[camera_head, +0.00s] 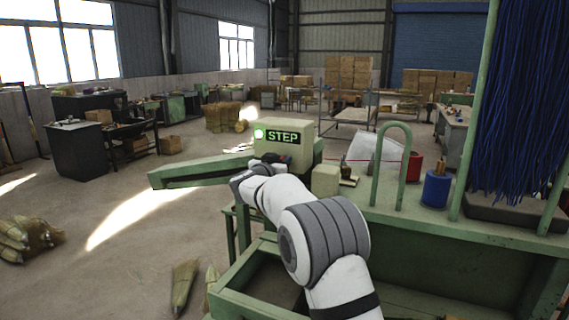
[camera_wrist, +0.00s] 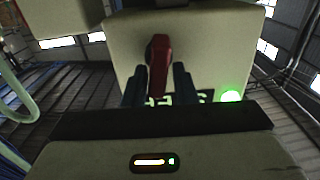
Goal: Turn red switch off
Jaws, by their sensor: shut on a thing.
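The red switch (camera_wrist: 158,52) is a red lever on the front of a beige control box (camera_wrist: 215,45). In the wrist view, which shows the box upside down, the lever sits between the two dark fingers of my gripper (camera_wrist: 160,76). The fingers are shut on it. My gripper (camera_head: 270,158) is at the front of the box, just below the display. It mostly hides the switch there. The lamp also glows in the wrist view (camera_wrist: 230,96).
A green machine arm (camera_head: 195,174) extends left of the box. A small beige box (camera_head: 325,180), a green hoop (camera_head: 394,160) and a blue spool (camera_head: 436,188) are to the right. Broom heads (camera_head: 30,237) lie on the floor. Open floor lies at left.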

